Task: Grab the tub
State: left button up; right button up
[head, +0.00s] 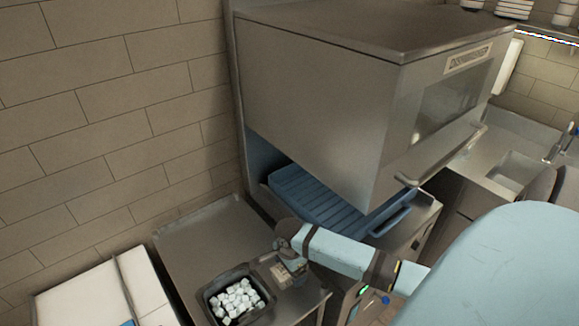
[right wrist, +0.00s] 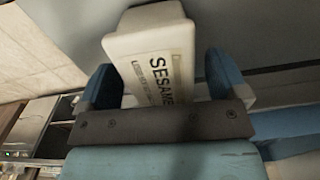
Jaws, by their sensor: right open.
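A white tub (right wrist: 148,42) with a label reading "SESAME" sits between the two blue fingers of my right gripper (right wrist: 165,78) in the right wrist view. The fingers are open, one on each side of the tub, with a gap visible on the left. In the head view the tub (head: 287,277) is small and partly hidden by my right gripper (head: 285,262), on the metal counter beside a black container. My left gripper is in neither view.
A black container (head: 211,299) of white cubes stands left of the tub on the metal counter (head: 200,235). A large metal dishwasher (head: 315,95) with a blue rack (head: 310,197) under its hood stands behind. The counter's back left is clear.

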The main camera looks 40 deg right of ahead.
jog(key=shift+f, duration=0.65)
jog(key=c, duration=1.2)
jog(key=shift+r, duration=0.15)
